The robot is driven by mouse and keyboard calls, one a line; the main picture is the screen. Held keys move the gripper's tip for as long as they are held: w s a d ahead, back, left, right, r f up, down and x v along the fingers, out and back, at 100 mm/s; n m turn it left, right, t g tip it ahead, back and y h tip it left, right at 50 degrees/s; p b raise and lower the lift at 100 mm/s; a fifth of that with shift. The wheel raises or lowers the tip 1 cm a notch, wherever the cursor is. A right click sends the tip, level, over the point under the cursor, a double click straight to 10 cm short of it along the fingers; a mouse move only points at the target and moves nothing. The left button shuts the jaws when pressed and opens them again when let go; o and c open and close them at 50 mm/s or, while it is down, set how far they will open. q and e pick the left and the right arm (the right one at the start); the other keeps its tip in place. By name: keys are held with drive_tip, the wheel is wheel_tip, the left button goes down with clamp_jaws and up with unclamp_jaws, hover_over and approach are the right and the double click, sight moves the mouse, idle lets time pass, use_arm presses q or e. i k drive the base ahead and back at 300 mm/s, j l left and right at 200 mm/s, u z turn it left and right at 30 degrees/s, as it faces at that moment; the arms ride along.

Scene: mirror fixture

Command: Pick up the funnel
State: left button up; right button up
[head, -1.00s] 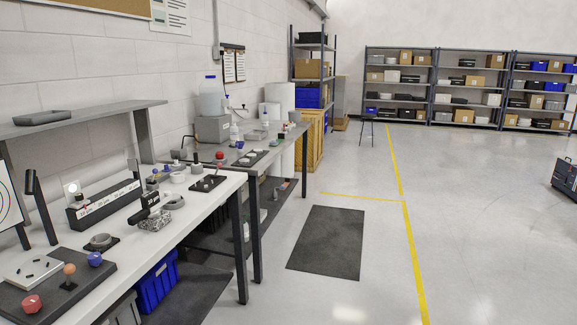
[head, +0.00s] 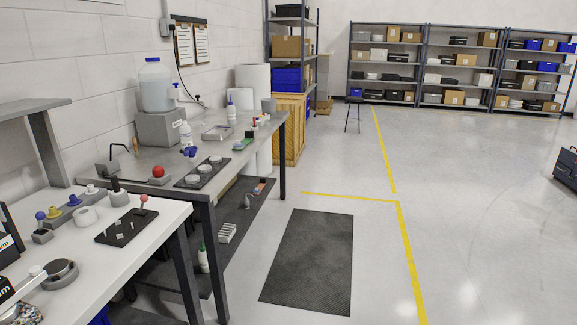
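A small blue item (head: 190,152) that looks like the funnel stands on the grey-topped far bench (head: 235,160). It is just in front of a white bottle (head: 186,134) and behind a dark tray (head: 203,178) with several white round pieces. It is small in the head view, so its exact shape is hard to tell. Neither of my grippers is in view.
A white-topped bench (head: 95,262) with fixtures stands nearer at the left. A red ball-topped item (head: 158,173) and a large jug (head: 155,86) are on the far bench. A dark mat (head: 308,260) lies on open floor to the right of the benches.

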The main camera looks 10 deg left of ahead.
sight(190, 155)
drive_tip(key=i+l, duration=0.15)
drive_tip(key=i, duration=2.15)
drive_tip(key=j+u, duration=0.05)
drive_tip(key=j, duration=0.1)
